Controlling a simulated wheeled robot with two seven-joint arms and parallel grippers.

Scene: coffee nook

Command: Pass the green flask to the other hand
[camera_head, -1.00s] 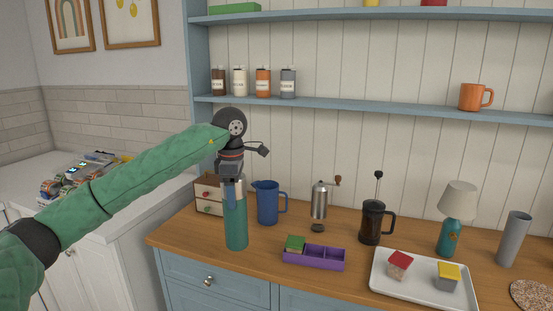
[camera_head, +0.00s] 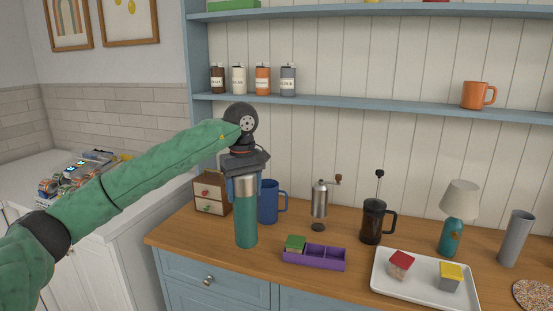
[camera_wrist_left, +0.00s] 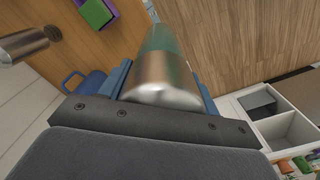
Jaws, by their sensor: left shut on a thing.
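The green flask (camera_head: 246,222) has a teal-green body and a bare metal top, and it is upright at the front left of the wooden counter. My left gripper (camera_head: 246,178) points down over it, with its fingers on either side of the metal top, shut on it. In the left wrist view the flask (camera_wrist_left: 163,75) lies between the blue fingers of my left gripper (camera_wrist_left: 165,88). Whether the flask's base touches the counter I cannot tell for sure. My right gripper is not in view.
A grinder (camera_head: 319,205), French press (camera_head: 374,222), lamp (camera_head: 458,203) and white tray (camera_head: 417,290) stand further right.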

